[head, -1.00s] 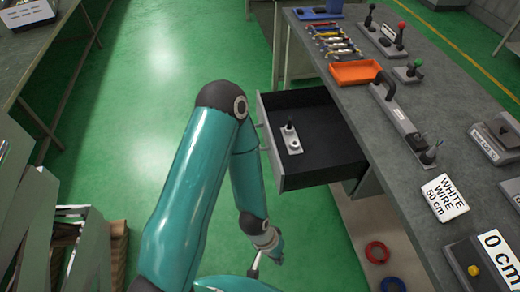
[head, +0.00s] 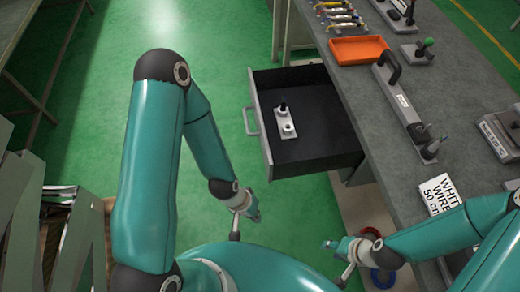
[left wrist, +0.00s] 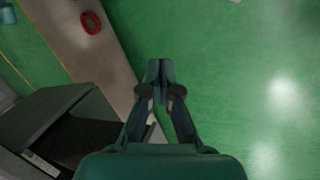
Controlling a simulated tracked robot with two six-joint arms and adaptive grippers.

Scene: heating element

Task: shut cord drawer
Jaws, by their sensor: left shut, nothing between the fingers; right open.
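The cord drawer (head: 310,148) stands pulled out from under the workbench, with a grey front and a dark inside. Its pale handle (head: 251,121) is on the left side of the drawer front in the head view. A small light plate with a black peg and a white ring (head: 285,122) lies inside. My left gripper (head: 254,213) is shut and empty, below the drawer front in the picture and apart from it. In the left wrist view its fingertips (left wrist: 160,68) meet over green floor, with the drawer (left wrist: 62,125) at lower left. My right gripper (head: 332,245) is open and empty, below the drawer in the picture.
The grey workbench (head: 400,130) holds an orange tray (head: 358,50), a black-handled device (head: 400,100) and a white wire label (head: 438,194). A red ring (left wrist: 91,22) lies on a pale strip below the bench. Green floor left of the drawer is clear.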

